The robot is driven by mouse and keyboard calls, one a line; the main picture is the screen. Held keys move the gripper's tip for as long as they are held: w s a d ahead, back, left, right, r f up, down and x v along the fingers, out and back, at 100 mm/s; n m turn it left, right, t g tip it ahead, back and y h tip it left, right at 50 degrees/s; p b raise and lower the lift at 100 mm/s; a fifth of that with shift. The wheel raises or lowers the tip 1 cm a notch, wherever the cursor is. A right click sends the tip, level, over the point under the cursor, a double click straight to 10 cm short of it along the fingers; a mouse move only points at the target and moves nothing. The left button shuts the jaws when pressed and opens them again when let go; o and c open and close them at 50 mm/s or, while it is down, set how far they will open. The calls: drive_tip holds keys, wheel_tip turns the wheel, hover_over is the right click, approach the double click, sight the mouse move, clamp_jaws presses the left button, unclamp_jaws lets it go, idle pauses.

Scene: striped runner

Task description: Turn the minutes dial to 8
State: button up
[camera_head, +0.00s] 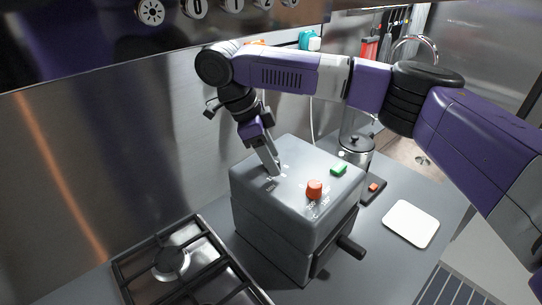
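A grey box-shaped appliance (270,223) with a black handle (350,247) stands on the counter. Its top carries an orange-red dial (314,190) with small white markings around it and a green button (338,169) behind it. The markings are too small to read. My gripper (274,170) points down at the left part of the top, with its fingertips at or just above the surface, left of the orange dial and apart from it. Something small and dark shows beside the fingertips; any dial there is hidden by the fingers. Whether the fingers hold anything cannot be told.
A gas hob (170,263) lies at the left front. Behind the appliance stand a metal pot (355,151) and a dark slab with an orange piece (373,188). A white board (411,224) lies at right. A steel wall rises at left.

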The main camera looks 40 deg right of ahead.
drive_tip(key=v, duration=0.4)
drive_tip(key=shift+w+r+b, duration=0.1)
drive_tip(key=shift+r+b, duration=0.1)
drive_tip(key=shift+b, duration=0.15)
drive_tip(key=w+a+b, duration=0.2)
drive_tip(key=w+a, duration=0.5)
drive_tip(key=a, duration=0.2)
drive_tip(key=shift+w+a+r, duration=0.25)
drive_tip(key=shift+w, duration=0.1)
